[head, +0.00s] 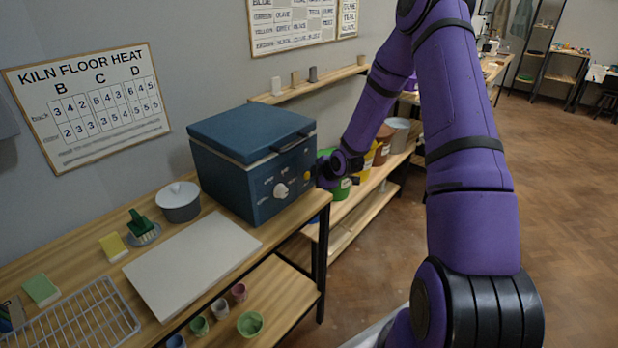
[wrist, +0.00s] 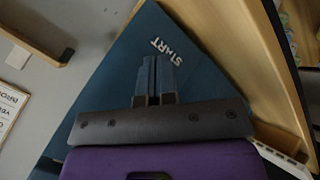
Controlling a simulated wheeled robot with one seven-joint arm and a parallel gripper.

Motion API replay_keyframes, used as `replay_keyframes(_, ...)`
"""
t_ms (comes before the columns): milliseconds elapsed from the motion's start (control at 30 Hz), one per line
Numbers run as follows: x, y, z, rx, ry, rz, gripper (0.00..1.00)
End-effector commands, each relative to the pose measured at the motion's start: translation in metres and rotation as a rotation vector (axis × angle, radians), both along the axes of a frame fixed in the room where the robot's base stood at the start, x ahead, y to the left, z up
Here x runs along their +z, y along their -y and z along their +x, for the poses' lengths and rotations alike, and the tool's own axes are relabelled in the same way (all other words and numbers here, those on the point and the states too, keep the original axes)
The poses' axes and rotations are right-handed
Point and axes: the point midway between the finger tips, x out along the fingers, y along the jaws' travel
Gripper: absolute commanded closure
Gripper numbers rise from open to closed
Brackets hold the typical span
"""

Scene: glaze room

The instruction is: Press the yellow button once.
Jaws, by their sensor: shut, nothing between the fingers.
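The blue kiln box (head: 235,165) stands on the wooden table with a white knob (head: 281,190) on its front. A small yellow button (head: 307,175) shows on the front panel, right of the knob. My gripper (head: 320,172) is shut and empty, right in front of the panel beside the button. I cannot tell whether it touches. In the wrist view the shut fingertips (wrist: 158,62) point at the blue panel (wrist: 130,70), just beside the white START lettering (wrist: 167,52). The button does not show there; the fingers may hide it.
A grey lidded pot (head: 179,204) and a pale board (head: 190,262) lie left of the kiln. A wire rack (head: 82,322) is at the lower left. Coloured buckets (head: 340,188) stand on a shelf behind my gripper. The floor at right is open.

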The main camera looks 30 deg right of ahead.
Motion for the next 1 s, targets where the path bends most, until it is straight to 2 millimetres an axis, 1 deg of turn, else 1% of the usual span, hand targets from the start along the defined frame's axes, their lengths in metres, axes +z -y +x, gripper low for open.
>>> replay_keyframes(567, 0.000, -0.001, 0.002, 0.000, 0.000, 0.000, 1.00)
replay_keyframes(1000, 0.000, 0.004, -0.013, 0.001, 0.000, 0.001, 1.00)
